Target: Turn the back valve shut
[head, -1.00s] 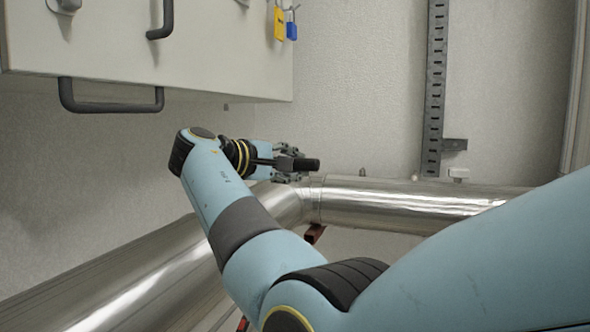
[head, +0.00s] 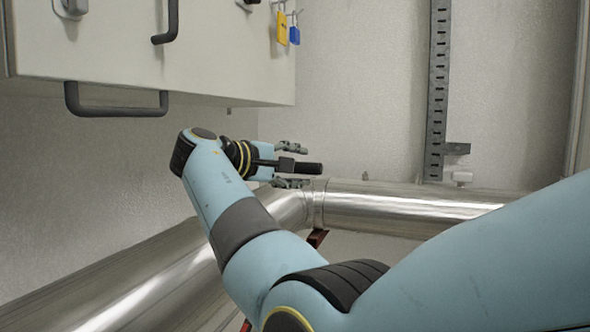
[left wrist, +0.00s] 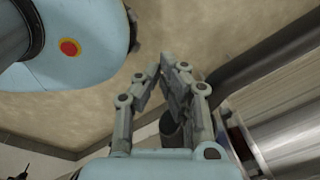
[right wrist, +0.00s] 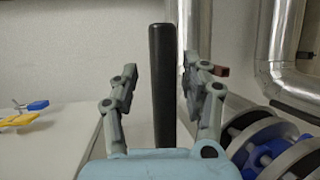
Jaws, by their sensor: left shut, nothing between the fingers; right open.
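A black rod-like handle (head: 306,168) lies level in front of the wall in the head view. In the right wrist view the handle (right wrist: 163,85) stands lengthwise between the fingers, with a gap on both sides. My left gripper (left wrist: 171,66) is shut and empty in the left wrist view and is out of the head view.
A pale cabinet (head: 215,60) with dark handles hangs above my right gripper, with yellow (head: 282,27) and blue (head: 294,35) padlocks on it. A shiny pipe (head: 400,205) runs below. Grey round discs (right wrist: 290,150) stand at lower right in the right wrist view.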

